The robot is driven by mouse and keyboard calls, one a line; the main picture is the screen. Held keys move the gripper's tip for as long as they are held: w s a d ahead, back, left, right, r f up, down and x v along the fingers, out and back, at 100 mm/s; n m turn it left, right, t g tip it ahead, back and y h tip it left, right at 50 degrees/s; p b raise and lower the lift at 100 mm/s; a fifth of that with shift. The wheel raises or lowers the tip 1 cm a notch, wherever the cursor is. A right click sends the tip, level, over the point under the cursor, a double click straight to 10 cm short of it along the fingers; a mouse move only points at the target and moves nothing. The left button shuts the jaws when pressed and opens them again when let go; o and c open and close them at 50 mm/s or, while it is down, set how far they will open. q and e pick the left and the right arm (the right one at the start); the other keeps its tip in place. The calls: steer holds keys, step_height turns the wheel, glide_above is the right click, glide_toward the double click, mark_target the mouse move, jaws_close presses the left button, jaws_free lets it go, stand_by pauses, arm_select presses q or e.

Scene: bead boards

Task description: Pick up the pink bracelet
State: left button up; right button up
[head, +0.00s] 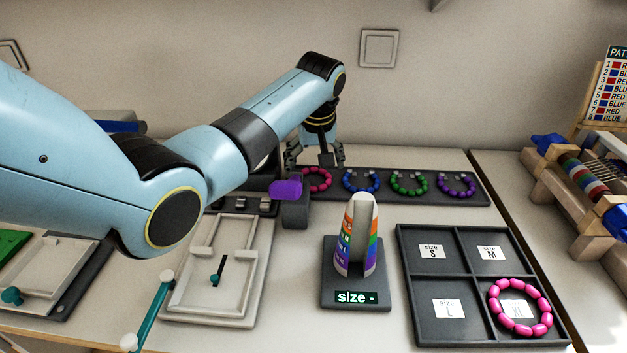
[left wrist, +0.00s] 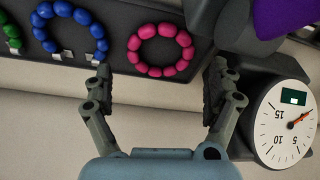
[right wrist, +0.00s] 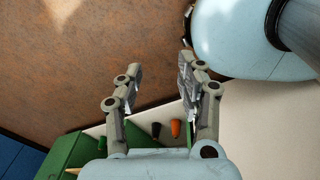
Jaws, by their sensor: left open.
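A pink bracelet (head: 318,179) lies at the left end of the dark rack in the head view. In the left wrist view this pink bracelet (left wrist: 160,50) is a closed ring of round beads. My left gripper (head: 316,158) is over that end of the rack, fingers pointing down. In its wrist view the open, empty fingers (left wrist: 157,85) are on either side of the bracelet's width, apart from it. A second pink bracelet (head: 493,299), with longer beads, lies in the XL compartment of the dark sorting tray (head: 462,344). My right gripper (right wrist: 160,75) is open and empty.
Blue (head: 361,181), green (head: 409,183) and purple (head: 456,185) bracelets share the rack. A dial scale (left wrist: 278,120) stands close beside my left gripper's finger. A size cone (head: 355,240) stands in front of the rack. A green box (right wrist: 75,125) shows below my right gripper.

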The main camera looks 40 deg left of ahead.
mark_target(313, 181)
arm_select(q)
steer(key=x, duration=0.3)
steer(key=shift+b, duration=0.3)
steer(key=shift+f, duration=0.35)
steer(key=shift+c, duration=1.2)
steer(key=c, duration=0.6)
steer(key=shift+c, duration=0.2)
arm_select(e)
steer(key=shift+w+a+f, duration=0.25)
steer(key=shift+w+f, duration=0.15)
steer(key=shift+w, duration=0.05)
